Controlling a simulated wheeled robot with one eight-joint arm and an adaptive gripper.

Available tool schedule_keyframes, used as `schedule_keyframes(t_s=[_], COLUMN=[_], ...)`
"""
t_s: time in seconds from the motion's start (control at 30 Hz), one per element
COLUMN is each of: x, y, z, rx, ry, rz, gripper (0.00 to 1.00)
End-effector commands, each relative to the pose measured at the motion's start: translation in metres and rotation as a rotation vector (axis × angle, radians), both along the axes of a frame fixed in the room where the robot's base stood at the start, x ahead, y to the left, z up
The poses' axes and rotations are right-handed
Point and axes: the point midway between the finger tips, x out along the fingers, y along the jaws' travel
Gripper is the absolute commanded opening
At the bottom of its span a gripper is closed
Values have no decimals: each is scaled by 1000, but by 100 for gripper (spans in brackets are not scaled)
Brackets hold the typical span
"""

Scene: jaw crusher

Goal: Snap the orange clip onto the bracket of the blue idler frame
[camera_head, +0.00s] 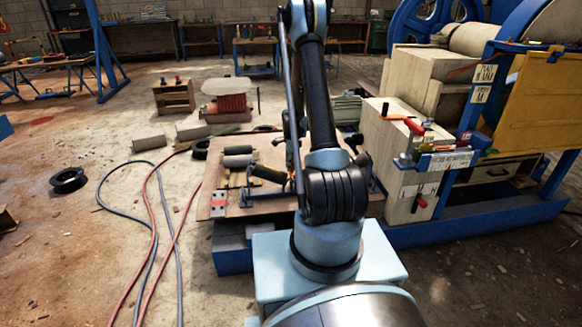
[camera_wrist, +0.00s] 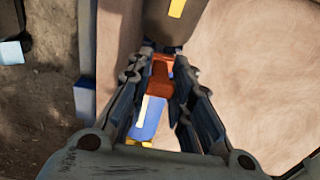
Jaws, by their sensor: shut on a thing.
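In the wrist view, my gripper (camera_wrist: 162,76) points at the work surface, with a finger on each side of the orange clip (camera_wrist: 160,72). It is shut on the clip near the fingertips. A blue piece with a pale face (camera_wrist: 150,118) shows between the fingers; I cannot tell whether it touches the clip. In the head view, blue uprights (camera_head: 373,178) that look like part of the idler frame stand at the right of a wooden board (camera_head: 217,182). My arm hides the middle of the frame, the gripper and the clip there. The bracket cannot be made out clearly.
Dark and grey rollers (camera_head: 237,155) lie on the board, left of my arm. A pale wooden cabinet (camera_head: 390,150) with red handles stands close on the right. Red and dark hoses (camera_head: 155,205) and a black coil (camera_head: 68,180) lie on the left floor, which is otherwise mostly open.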

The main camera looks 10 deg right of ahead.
Motion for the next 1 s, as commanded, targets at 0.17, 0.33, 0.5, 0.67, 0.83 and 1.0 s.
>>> schedule_keyframes(t_s=[0.17, 0.33, 0.5, 0.67, 0.83, 1.0], x=[0, 0, 0, 0, 0, 0], y=[0, 0, 0, 0, 0, 0], z=[-1, -4, -7, -10, -14, -17], rx=[0, 0, 0, 0, 0, 0], ry=[0, 0, 0, 0, 0, 0], rz=[0, 0, 0, 0, 0, 0], gripper=[0, 0, 0, 0, 0, 0])
